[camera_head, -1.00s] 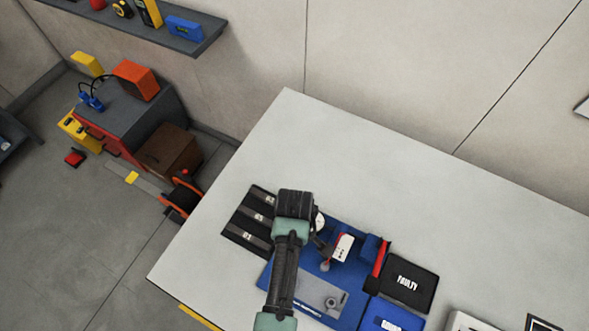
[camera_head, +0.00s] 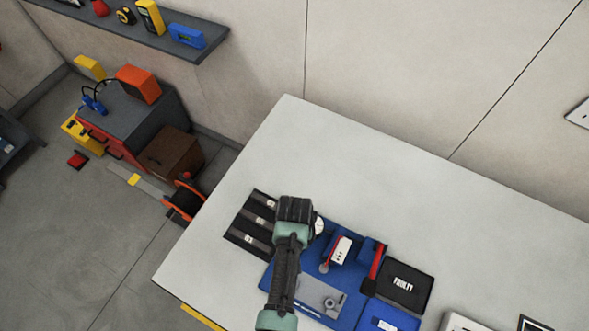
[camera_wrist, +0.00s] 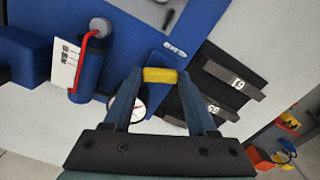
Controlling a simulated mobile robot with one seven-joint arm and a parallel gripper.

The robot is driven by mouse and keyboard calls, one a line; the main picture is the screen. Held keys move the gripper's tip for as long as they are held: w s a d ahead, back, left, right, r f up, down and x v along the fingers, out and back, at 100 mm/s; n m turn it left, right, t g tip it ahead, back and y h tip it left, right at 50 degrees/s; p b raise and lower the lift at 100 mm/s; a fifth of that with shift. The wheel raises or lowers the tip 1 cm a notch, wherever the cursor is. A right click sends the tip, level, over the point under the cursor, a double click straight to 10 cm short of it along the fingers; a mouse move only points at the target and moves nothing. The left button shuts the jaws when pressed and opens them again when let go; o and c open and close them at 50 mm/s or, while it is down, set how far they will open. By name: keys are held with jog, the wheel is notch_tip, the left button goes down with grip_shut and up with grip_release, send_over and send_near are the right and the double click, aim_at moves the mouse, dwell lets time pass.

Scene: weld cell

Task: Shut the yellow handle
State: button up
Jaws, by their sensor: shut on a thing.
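The yellow handle (camera_wrist: 160,75) lies crosswise between my fingertips in the wrist view. My gripper (camera_wrist: 160,84) is closed on it, one blue-grey finger at each end. A round white dial (camera_wrist: 138,110) shows just below the handle, partly behind a finger. In the head view the dial (camera_head: 319,227) shows beside my dark wrist (camera_head: 295,209), which hides the handle and my fingertips. The blue fixture board (camera_head: 312,286) lies on the bench under my arm.
A blue cylinder with a red hooked bar (camera_wrist: 90,60) and white label stands near my gripper. Black slotted blocks (camera_wrist: 225,85) lie on the other side. A black labelled tray (camera_head: 405,283) sits to the right. The bench's far part (camera_head: 330,150) is clear.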

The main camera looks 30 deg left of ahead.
jog(key=shift+m+p, duration=0.35)
jog(key=shift+m, duration=1.95)
jog(key=o, duration=1.1)
jog(key=shift+r, duration=0.15)
notch_tip(320, 180, up, 13)
jog(key=shift+f+b, duration=0.1)
jog(key=shift+b, duration=0.6)
